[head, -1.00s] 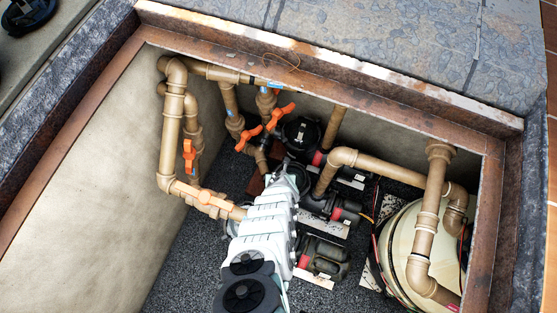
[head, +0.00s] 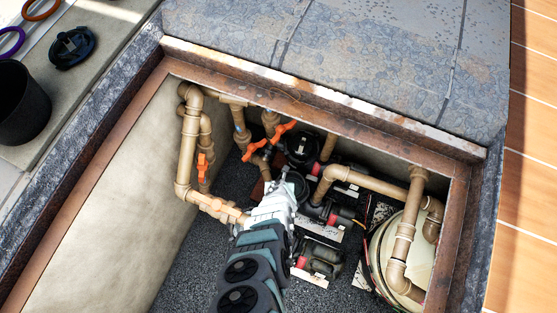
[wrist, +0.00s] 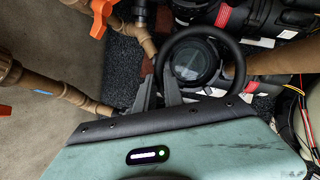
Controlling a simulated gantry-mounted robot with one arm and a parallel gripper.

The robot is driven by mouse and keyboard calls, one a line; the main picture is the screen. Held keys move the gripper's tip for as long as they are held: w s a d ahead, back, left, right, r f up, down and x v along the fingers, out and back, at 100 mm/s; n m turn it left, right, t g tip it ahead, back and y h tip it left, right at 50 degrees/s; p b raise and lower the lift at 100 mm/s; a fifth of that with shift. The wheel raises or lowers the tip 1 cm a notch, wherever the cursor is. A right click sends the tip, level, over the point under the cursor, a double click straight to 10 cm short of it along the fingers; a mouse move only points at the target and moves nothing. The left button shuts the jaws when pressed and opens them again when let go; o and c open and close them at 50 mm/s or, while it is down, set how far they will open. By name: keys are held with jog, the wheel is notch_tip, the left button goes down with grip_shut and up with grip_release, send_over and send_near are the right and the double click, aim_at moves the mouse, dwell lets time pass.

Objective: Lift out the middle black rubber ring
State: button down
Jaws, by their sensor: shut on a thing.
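The black rubber ring (wrist: 240,62) shows in the wrist view as a thick dark loop around the outline of a round, dark pump pot (wrist: 196,60). My gripper (wrist: 160,80) has its two grey fingers on the ring's lower left side, shut on it. I cannot tell how far the ring stands above the pot. In the head view my gripper (head: 276,190) reaches down into the pit at the middle pump, and my arm hides part of that spot. The ring is too small and dark there to make out clearly.
Tan pipes with orange valve handles (head: 202,166) stand left of and behind the pumps. Another black-lidded pot (head: 302,145) is behind. A cream tank (head: 385,250) stands right. The pit's rusty rim (head: 110,185) surrounds everything. A purple ring (head: 10,40) and black cup (head: 20,105) are on the ledge.

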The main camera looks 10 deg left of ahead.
jog(key=w+a+p+v, duration=0.1)
jog(key=p+v, duration=0.7)
jog(key=shift+a+r+p, duration=0.2)
jog(key=shift+r+p, duration=0.1)
jog(key=shift+r, duration=0.4)
jog(key=shift+w, duration=0.15)
